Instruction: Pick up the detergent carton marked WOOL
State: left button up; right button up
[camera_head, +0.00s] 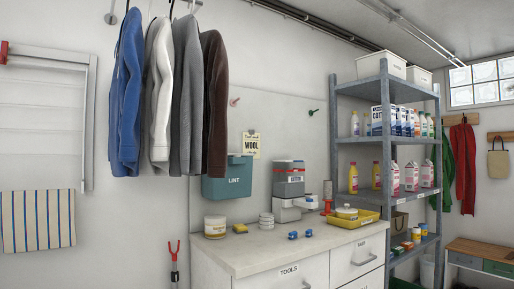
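No carton that I can read as marked WOOL shows. A yellow note (252,144) on the wall bears the word WOOL. White and blue cartons (377,121) stand in a row on an upper shelf of the grey rack; the nearest seems to read COTTON. White and pink cartons (411,176) stand on the shelf below, their print too small to read. A grey stacked container (289,181) with a small label stands at the back of the counter. Neither of my grippers is in view.
The counter (262,250) holds a lidded tub (215,227), a yellow sponge, blue clips and a yellow tray (352,221). A teal LINT bin (228,183) hangs on the wall. Clothes (160,95) hang at upper left. The counter's front is mostly clear. The metal rack (386,150) stands right.

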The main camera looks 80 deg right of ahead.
aim_at(411, 169)
jog(key=z, duration=2.55)
jog(key=i+l, duration=0.1)
jog(key=l, duration=0.55)
jog(key=i+l, duration=0.1)
jog(key=l, duration=0.5)
jog(key=i+l, duration=0.1)
jog(key=l, duration=0.55)
jog(key=i+l, duration=0.1)
jog(key=l, duration=0.5)
jog(key=i+l, duration=0.1)
jog(key=l, duration=0.55)
jog(key=i+l, duration=0.1)
jog(key=l, duration=0.5)
jog(key=i+l, duration=0.1)
jog(key=l, duration=0.55)
jog(key=i+l, duration=0.15)
jog(key=l, duration=0.45)
